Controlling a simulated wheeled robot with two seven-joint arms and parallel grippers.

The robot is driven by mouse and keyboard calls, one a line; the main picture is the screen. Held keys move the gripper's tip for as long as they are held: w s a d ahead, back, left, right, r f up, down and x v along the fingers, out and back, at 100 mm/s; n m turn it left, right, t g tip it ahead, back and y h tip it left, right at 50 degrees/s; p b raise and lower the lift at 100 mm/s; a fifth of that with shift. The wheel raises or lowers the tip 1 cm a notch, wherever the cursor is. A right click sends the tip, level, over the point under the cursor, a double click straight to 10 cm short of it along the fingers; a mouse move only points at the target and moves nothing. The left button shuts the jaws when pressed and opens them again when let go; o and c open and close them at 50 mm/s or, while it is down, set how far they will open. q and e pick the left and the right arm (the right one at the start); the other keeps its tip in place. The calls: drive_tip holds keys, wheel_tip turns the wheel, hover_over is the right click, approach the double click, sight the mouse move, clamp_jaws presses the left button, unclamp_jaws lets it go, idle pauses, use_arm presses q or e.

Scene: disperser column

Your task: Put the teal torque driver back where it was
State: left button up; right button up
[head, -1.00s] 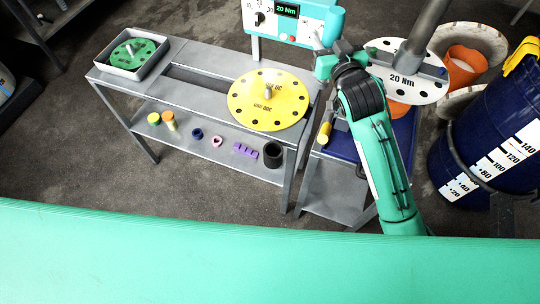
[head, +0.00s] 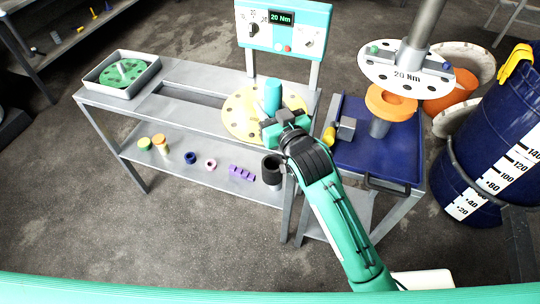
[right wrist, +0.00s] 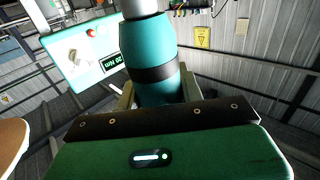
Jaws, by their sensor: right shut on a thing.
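The teal torque driver (head: 272,95) is held in my right gripper (head: 285,125), in front of the yellow disc (head: 240,118) in the head view. It looks roughly upright there. The right wrist view shows its teal body (right wrist: 150,48) with a dark band and a pale silver part at the top of the picture; the fingers are shut around it. Whether the driver touches the disc I cannot tell. The driver and gripper hide the disc's middle and right part. My left gripper is not in view.
A control panel reading 20 Nm (head: 283,27) stands behind the bench. A white hanging disc (head: 395,78), an orange ring part (head: 390,103) and a blue tray (head: 365,160) are on the right. A black cup (head: 271,172) and small parts sit on the lower shelf. A green disc (head: 122,73) lies far left.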

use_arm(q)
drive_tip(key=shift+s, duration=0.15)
use_arm(e)
wheel_tip(320, 180, down, 15)
drive_tip(key=shift+f, duration=0.15)
drive_tip(key=o, duration=0.7)
drive_tip(key=shift+f, duration=0.2)
drive_tip(key=shift+c, duration=0.2)
drive_tip(key=o, duration=0.4)
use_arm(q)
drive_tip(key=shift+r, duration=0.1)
use_arm(e)
drive_tip(key=shift+r, duration=0.15)
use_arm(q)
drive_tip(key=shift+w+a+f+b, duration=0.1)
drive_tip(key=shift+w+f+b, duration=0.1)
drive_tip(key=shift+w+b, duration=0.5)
use_arm(e)
drive_tip(key=v, duration=1.2)
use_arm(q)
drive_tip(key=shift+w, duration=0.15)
